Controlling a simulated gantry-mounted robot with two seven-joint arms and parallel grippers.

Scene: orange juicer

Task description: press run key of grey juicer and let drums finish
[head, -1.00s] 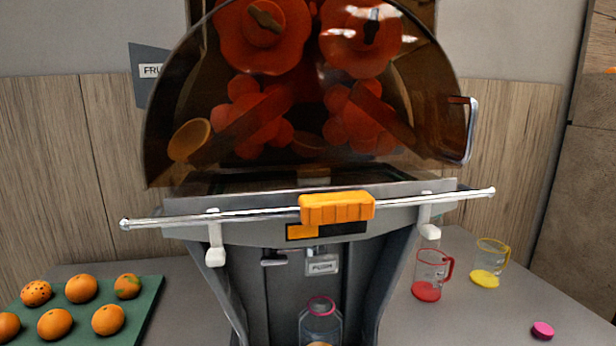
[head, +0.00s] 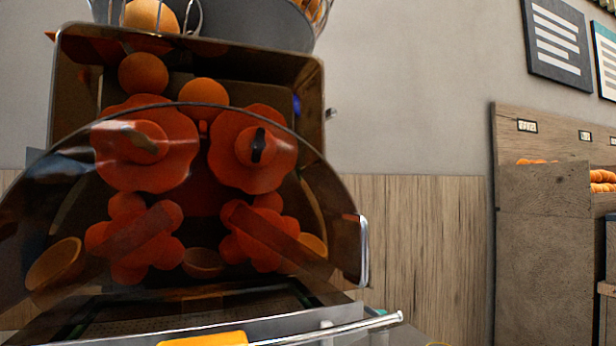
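The grey juicer (head: 300,18) fills the left half of the head view. Its dark tinted cover (head: 345,205) is down over the works. Behind the cover are two upper red drums (head: 150,177) (head: 225,165) and two lower lobed red drums (head: 125,258) (head: 262,255). Orange halves (head: 55,265) lie at the sides behind the cover. Whole oranges (head: 143,73) sit in the feed above the drums. A yellow-orange block (head: 205,340) on the front bar (head: 365,326) is cut by the bottom edge. I cannot make out a run key. Neither gripper is in view.
A basket (head: 268,22) with oranges tops the juicer. A wooden shelf unit (head: 540,240) with oranges stands at the right. Dark signs (head: 557,45) hang on the wall. The counter lies almost wholly below the view.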

